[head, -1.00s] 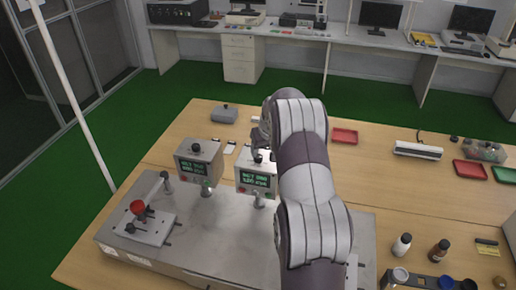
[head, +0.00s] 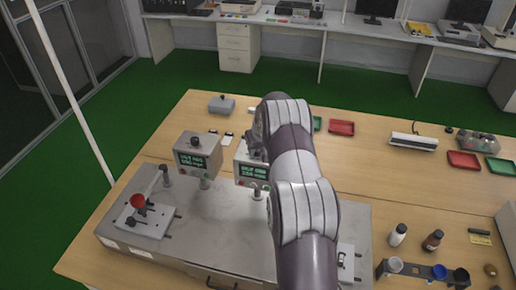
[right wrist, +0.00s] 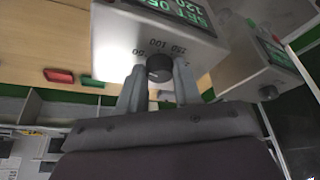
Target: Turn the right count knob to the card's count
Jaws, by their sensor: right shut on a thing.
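The right counter box (head: 251,170) is a grey metal box with a green display, and it shows large in the right wrist view (right wrist: 115,38). Its dark round count knob (right wrist: 158,66) sits on a face marked with numbers such as 100 and 150. My right gripper (right wrist: 158,82) is shut on this knob, one finger on each side. In the head view my right arm hides most of the knob and fingers. Small white cards (head: 228,138) lie behind the boxes, too small to read. My left gripper is not in view.
A similar left box (head: 198,155) with its own knob stands close beside the right one. A red-knobbed lever fixture (head: 138,203) is at the left of the metal plate. Bottles (head: 398,235) and red trays (head: 341,127) lie to the right.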

